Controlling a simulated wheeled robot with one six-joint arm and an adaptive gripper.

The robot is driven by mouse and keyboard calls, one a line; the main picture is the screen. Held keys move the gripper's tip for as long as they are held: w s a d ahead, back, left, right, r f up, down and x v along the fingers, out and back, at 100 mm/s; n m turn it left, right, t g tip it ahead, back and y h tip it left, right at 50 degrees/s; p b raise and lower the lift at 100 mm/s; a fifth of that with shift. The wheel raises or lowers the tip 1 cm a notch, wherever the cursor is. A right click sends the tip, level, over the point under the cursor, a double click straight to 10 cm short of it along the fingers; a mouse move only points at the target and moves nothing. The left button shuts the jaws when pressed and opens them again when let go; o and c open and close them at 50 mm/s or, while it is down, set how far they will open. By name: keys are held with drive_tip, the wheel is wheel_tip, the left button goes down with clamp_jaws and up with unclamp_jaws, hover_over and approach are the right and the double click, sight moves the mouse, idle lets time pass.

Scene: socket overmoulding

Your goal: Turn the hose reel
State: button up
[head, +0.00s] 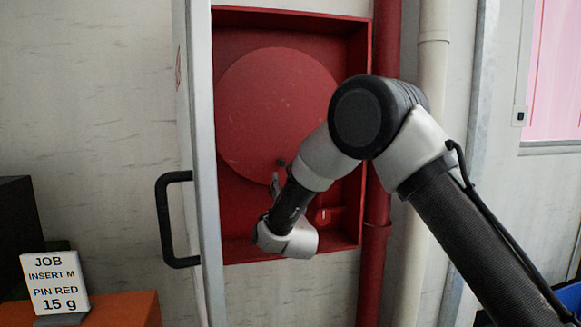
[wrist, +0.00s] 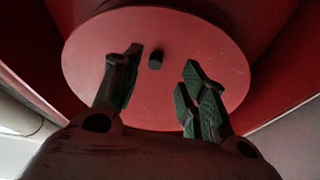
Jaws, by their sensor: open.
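The hose reel (head: 265,100) is a large round red disc inside a red wall cabinet (head: 290,17). In the wrist view the reel (wrist: 90,65) fills the middle, with a small dark knob (wrist: 156,62) on its face. My gripper (wrist: 158,90) is open in front of the disc. The knob shows between and beyond its two fingertips; I see no contact with it. In the head view my gripper (head: 276,175) is near the lower part of the reel, partly hidden by my wrist. My arm covers the reel's right edge.
The cabinet door (head: 199,150) stands open at the left, seen nearly edge-on, with a black handle (head: 163,220). A red pipe (head: 372,270) runs down at the cabinet's right, beside a cream pipe (head: 432,60). A job sign (head: 55,282) stands on an orange surface (head: 130,308) at lower left.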

sight(283, 166)
drive_tip(key=shift+t, duration=0.3)
drive_tip(key=x, duration=0.5)
drive_tip(key=r+x, duration=0.1)
drive_tip(key=x, duration=0.1)
drive_tip(key=shift+w+d+r, duration=0.15)
drive_tip(key=shift+d+r, duration=0.1)
clamp_jaws()
